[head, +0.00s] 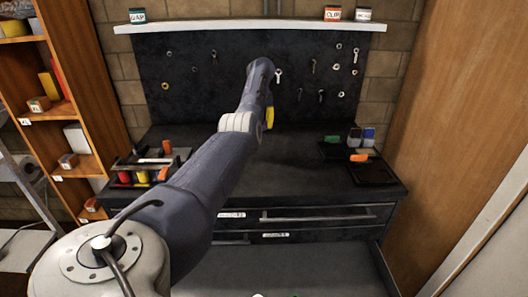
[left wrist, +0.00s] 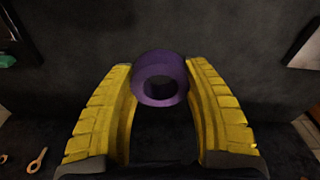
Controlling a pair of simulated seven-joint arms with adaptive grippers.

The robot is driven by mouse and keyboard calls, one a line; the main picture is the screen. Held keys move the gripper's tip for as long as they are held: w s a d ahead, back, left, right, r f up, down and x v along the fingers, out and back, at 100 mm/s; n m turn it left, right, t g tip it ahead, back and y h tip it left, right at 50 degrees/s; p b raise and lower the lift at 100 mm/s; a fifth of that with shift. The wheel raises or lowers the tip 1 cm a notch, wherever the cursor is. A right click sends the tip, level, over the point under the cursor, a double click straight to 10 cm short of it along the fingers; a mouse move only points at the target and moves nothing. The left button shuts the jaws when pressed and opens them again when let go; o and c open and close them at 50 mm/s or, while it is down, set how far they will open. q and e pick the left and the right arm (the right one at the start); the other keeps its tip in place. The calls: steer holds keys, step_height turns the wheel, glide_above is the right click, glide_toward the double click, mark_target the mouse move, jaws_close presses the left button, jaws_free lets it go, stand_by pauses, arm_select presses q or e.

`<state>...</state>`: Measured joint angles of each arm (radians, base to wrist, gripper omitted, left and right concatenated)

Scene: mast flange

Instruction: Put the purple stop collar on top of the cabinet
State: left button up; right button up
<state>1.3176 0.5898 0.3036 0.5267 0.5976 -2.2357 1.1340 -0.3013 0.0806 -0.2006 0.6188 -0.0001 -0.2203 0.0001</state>
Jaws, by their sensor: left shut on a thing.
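The purple stop collar (left wrist: 160,88) is a thick ring in the left wrist view, pinched between the yellow fingers of my left gripper (left wrist: 161,72). Its hole faces the camera. In the head view my left gripper (head: 270,118) shows only a yellow finger beyond the arm, and the collar is hidden. The gripper is over the back part of the dark cabinet (head: 300,175), near the pegboard. In the left wrist view the dark cabinet top (left wrist: 235,50) lies behind the collar; I cannot tell the gap. My right gripper is not in view.
A pegboard (head: 205,95) with hanging tools stands behind, under a white shelf (head: 250,25). An organiser (head: 145,160) with coloured items stands on the cabinet's left. Dark trays (head: 375,174) and small blocks are on its right. The middle is mostly clear.

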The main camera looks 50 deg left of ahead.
mark_target(260, 155)
arm_select(q)
step_height(260, 155, down, 14)
steer(key=shift+r, duration=0.2)
stand_by(0.4)
steer(key=o, duration=1.2)
steer(key=shift+f, duration=0.1)
steer(key=r, duration=0.8)
steer(key=d+r, duration=0.1)
steer(key=r, duration=0.3)
steer(key=shift+s+r, duration=0.1)
steer(key=shift+s, duration=0.2)
